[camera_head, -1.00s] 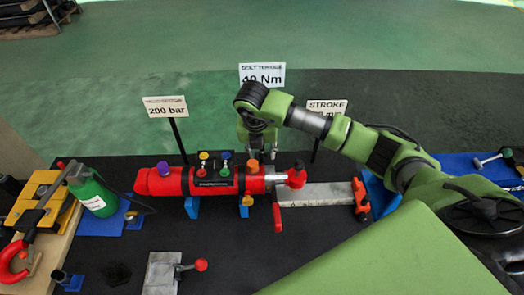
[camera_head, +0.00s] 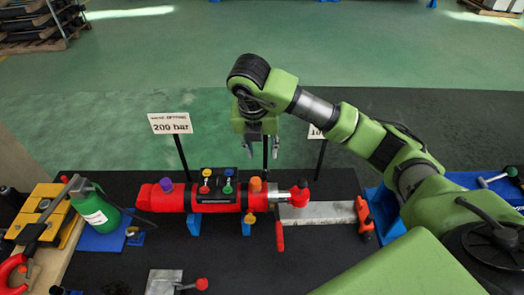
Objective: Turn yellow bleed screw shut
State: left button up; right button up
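A red cylinder (camera_head: 160,200) lies across the dark table, with a black block (camera_head: 217,181) on its middle. The block carries a small yellow knob (camera_head: 206,173) beside blue, red and green ones. Another small yellow part (camera_head: 250,219) sits low on the cylinder's front, below an orange cap (camera_head: 255,184). I cannot tell which yellow part is the bleed screw. My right gripper (camera_head: 262,150) points down, its two fingers apart and empty. In the picture it is above the orange cap, touching nothing that I can see. My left gripper is not in view.
A "200 bar" sign (camera_head: 170,123) stands behind the cylinder; another sign (camera_head: 316,132) is mostly hidden by my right arm. A red lever (camera_head: 279,235) hangs at the cylinder's right. A green bottle (camera_head: 97,208) stands left. A grey clamp plate (camera_head: 163,281) lies in front.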

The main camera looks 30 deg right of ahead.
aim_at(250, 218)
jog(key=k, duration=1.5)
